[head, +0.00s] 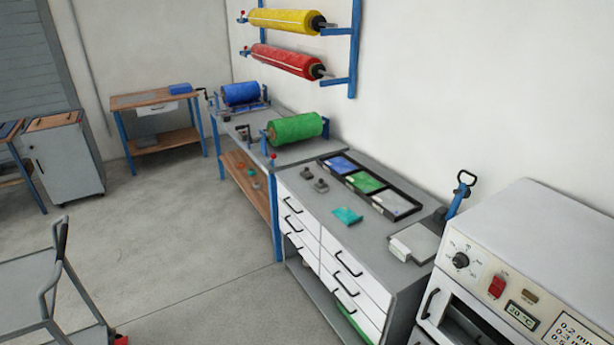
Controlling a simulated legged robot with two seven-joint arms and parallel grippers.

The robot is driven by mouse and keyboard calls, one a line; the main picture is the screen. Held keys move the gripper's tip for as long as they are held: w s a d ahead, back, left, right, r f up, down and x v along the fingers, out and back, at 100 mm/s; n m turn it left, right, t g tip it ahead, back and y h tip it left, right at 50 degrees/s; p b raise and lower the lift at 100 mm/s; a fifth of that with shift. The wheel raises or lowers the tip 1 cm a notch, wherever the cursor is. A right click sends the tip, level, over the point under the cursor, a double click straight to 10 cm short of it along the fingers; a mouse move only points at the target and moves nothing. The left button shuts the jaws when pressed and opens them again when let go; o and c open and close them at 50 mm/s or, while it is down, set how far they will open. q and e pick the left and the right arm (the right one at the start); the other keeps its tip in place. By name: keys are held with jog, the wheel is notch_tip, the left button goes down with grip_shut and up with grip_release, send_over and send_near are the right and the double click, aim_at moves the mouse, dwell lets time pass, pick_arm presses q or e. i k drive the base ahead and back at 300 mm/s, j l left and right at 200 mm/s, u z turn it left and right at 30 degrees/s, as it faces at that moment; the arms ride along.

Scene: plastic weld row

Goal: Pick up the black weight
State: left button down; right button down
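Two small dark weights stand close together on the grey top of the drawer bench (325,215), near its far left corner. One weight (307,173) is a little farther back, and the other weight (321,186) is nearer and to the right. They look dark grey to black and are too small to tell which one is the black weight. Neither of my grippers shows in the head view, and nothing touches the weights.
A black tray (345,163) with blue, green and grey sheets lies right of the weights. A teal packet (347,215) lies nearer. A lever press (415,240) and a white machine (520,260) stand to the right.

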aim_at(306, 175)
jog(key=i+j+u, duration=0.2)
jog(key=i, duration=0.15)
jog(key=i+u, duration=0.15)
jog(key=i, duration=0.15)
jog(key=i+j, duration=0.15)
jog(key=i, duration=0.4)
jog(key=i+j, duration=0.1)
jog(key=i, duration=0.4)
jog(key=i+j, duration=0.15)
jog(key=i, duration=0.4)
jog(key=i+j+z, duration=0.1)
jog(key=i, duration=0.4)
jog(key=i+j, duration=0.2)
jog(key=i, duration=0.35)
jog(key=i+j+z, duration=0.1)
jog(key=i+z, duration=0.2)
jog(key=i+j+z, duration=0.3)
jog(key=i, duration=0.2)
jog(key=i+j+z, duration=0.3)
jog(key=i+l, duration=0.05)
jog(key=l, duration=0.05)
